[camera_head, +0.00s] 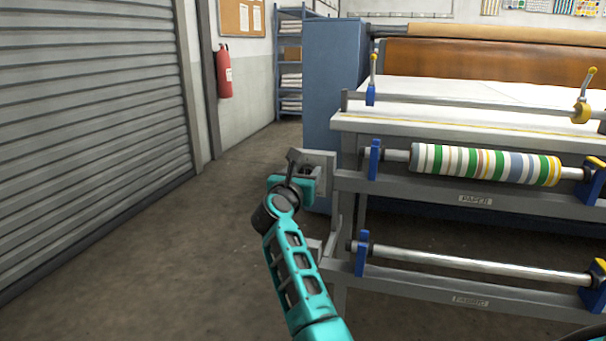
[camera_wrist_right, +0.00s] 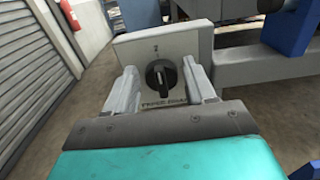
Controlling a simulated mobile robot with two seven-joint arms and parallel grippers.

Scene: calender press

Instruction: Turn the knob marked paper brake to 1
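The paper brake knob (camera_wrist_right: 160,77) is black and round with a raised grip bar, on a light grey plate (camera_wrist_right: 185,45). The bar stands close to upright in the wrist view. Lettering below the knob is partly legible, and a small mark above it is too blurred to read. My right gripper (camera_wrist_right: 159,82) is open, with one finger on each side of the knob; I cannot tell whether they touch it. In the head view my right gripper (camera_head: 297,181) is at the grey plate (camera_head: 325,160) on the machine's left end, and the knob cannot be made out. My left gripper is not in view.
The machine's grey frame carries a striped paper roll (camera_head: 485,165) and a bare lower bar (camera_head: 480,264) right of my arm. A blue cabinet (camera_head: 335,90) stands behind. Open floor (camera_head: 190,260) lies left, up to the roller shutter (camera_head: 90,120).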

